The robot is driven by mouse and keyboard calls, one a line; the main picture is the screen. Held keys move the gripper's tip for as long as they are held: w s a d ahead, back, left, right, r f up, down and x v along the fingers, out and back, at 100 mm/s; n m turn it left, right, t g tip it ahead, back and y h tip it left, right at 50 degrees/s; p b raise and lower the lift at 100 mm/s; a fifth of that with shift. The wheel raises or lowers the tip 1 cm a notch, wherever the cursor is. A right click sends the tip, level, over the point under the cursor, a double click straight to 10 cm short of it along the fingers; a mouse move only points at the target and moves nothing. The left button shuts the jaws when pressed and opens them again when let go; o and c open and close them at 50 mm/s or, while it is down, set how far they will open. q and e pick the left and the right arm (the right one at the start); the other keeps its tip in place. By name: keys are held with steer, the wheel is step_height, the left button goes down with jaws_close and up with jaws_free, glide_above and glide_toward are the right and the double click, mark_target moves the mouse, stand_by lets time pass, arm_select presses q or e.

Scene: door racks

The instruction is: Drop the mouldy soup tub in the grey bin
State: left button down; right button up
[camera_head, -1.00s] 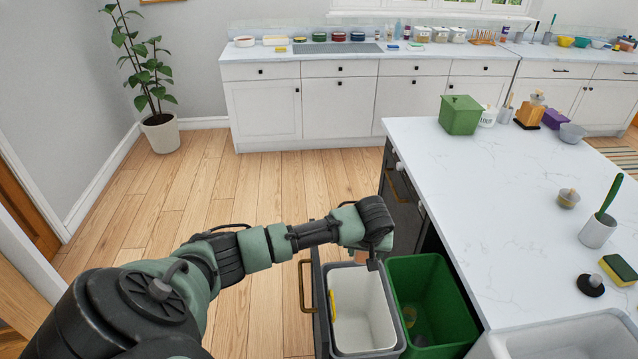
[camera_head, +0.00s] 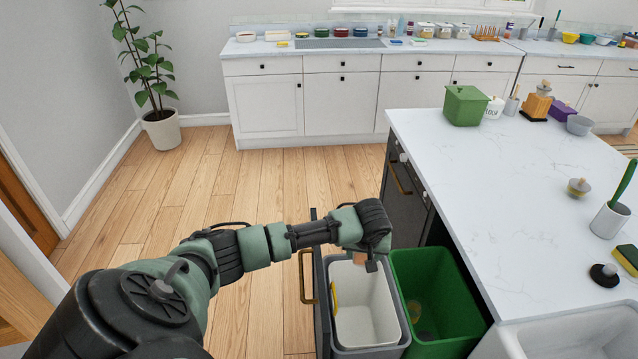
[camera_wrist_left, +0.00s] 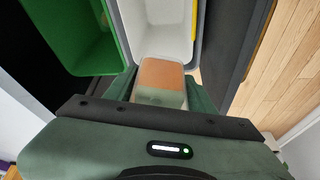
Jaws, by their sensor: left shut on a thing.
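The soup tub (camera_wrist_left: 162,82), with a brown-orange top and a pale, see-through side, is between the fingers of my left gripper (camera_wrist_left: 161,98) in the wrist view. In the head view only a small brown part of the tub (camera_head: 360,258) shows below my left gripper (camera_head: 368,262). The gripper is shut on it, over the far end of the grey bin (camera_head: 372,350). The bin has a pale inside and a yellow handle, and sits in a pulled-out drawer. My right gripper is out of view.
A green bin (camera_head: 432,300) stands right of the grey bin in the same drawer. The island worktop (camera_head: 500,180) lies to the right, holding a green canister (camera_head: 464,106) and other items. The wooden floor (camera_head: 230,185) on the left is clear.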

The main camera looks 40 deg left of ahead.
arm_select(q)
steer(key=shift+c, duration=2.2)
jaws_free()
steer(key=shift+r, duration=0.1)
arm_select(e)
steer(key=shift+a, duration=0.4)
arm_select(q)
steer(key=b+v, duration=0.1)
steer(key=v, duration=0.6)
steer(key=shift+s+r, duration=0.2)
steer(key=shift+r, duration=0.15)
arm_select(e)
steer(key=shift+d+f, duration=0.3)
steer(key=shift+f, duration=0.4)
